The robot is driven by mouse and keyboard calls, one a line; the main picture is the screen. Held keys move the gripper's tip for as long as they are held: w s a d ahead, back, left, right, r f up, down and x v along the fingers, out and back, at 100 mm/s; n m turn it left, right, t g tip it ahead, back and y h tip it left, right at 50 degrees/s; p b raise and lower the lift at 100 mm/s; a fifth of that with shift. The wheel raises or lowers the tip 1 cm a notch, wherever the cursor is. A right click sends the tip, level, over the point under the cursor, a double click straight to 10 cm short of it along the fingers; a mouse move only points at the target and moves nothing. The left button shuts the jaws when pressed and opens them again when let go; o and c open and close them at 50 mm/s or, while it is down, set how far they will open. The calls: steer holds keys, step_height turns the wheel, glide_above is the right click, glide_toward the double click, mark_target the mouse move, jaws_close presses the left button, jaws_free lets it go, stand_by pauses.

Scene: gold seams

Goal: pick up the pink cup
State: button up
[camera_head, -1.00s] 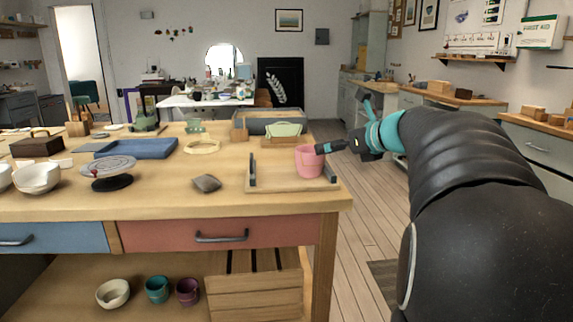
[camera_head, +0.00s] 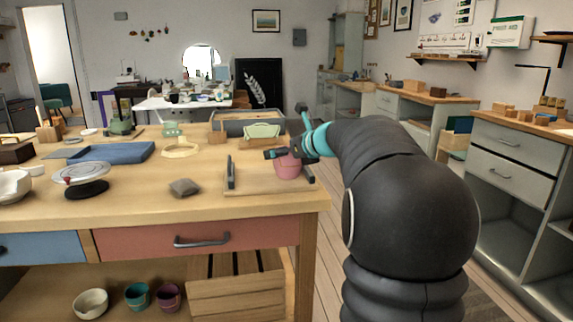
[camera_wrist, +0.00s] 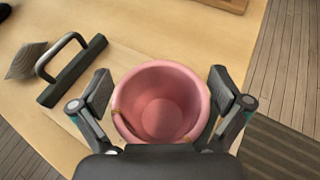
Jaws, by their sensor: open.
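The pink cup (camera_head: 288,167) stands upright near the right end of the wooden workbench (camera_head: 120,209), on a wooden tray with dark handles. In the wrist view I look down into the empty pink cup (camera_wrist: 161,103). My gripper (camera_wrist: 160,92) is open, with one finger pad to the left of the cup's rim and one to the right. Narrow gaps show between the pads and the cup wall. In the head view my gripper (camera_head: 276,153) is at the cup's top, and my arm hides part of the area behind it.
A dark tray handle (camera_wrist: 72,70) and a grey pad (camera_wrist: 25,61) lie left of the cup. The bench's right edge is close, with open floor beyond. A blue tray (camera_head: 112,151) lies farther left.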

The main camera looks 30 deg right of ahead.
steer(key=shift+w+a+f, duration=0.1)
steer(key=shift+w+f, duration=0.1)
steer(key=shift+w, duration=0.2)
steer(key=c, duration=0.9)
steer(key=shift+r, duration=0.1)
